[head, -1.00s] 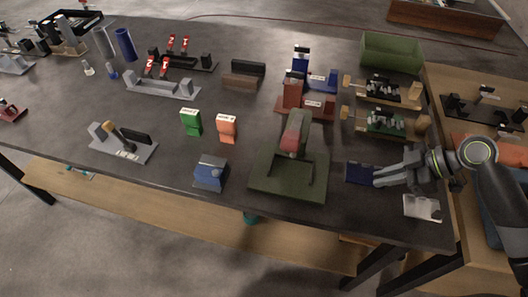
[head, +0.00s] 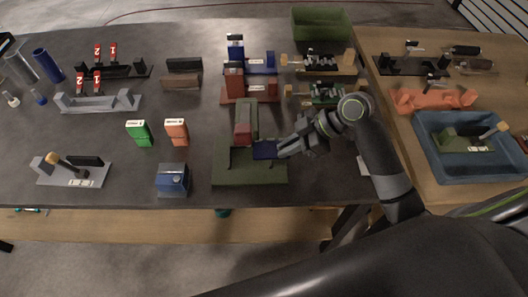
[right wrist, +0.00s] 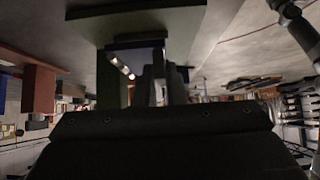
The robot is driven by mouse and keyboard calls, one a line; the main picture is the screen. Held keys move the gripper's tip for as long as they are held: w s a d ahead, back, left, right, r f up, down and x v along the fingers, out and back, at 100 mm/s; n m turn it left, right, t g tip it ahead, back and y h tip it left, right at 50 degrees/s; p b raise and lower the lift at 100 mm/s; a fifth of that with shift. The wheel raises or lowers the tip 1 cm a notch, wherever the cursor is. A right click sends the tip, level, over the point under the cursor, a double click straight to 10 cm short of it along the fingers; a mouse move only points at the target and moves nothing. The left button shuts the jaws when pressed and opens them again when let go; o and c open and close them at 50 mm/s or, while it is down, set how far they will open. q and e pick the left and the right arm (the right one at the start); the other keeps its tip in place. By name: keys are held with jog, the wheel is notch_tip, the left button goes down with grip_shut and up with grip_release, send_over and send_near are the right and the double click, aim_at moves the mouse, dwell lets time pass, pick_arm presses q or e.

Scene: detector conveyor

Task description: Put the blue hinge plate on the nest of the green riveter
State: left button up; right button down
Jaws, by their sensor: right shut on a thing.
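The blue hinge plate (head: 264,149) is a thin dark blue plate in the jaws of my right gripper (head: 284,149). In the head view the plate overlaps the right part of the green riveter (head: 250,174), beside its upright arm with the red part. I cannot tell whether the plate touches the nest or is held just above it. In the right wrist view the plate (right wrist: 138,43) shows close against the green riveter (right wrist: 150,22), with the gripper fingers dark and partly hidden. My left gripper is not in view.
A blue block (head: 172,180) stands left of the riveter. Green (head: 139,132) and orange (head: 176,132) blocks stand farther left. A red fixture (head: 248,92) and a green-board fixture (head: 322,94) lie behind it. A blue tray (head: 425,160) is on the right table.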

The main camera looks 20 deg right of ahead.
aim_at(265, 156)
jog(key=a, duration=0.2)
jog(key=w+a, duration=0.1)
jog(key=a+p, duration=0.1)
jog(key=a, duration=0.1)
jog(key=shift+w+a, duration=0.3)
notch_tip(265, 156, down, 2)
jog(key=shift+f+p, duration=0.25)
jog(key=shift+p, duration=0.05)
jog(key=shift+f, duration=0.5)
jog(key=shift+f, duration=0.1)
jog(key=c, duration=1.5)
grip_release()
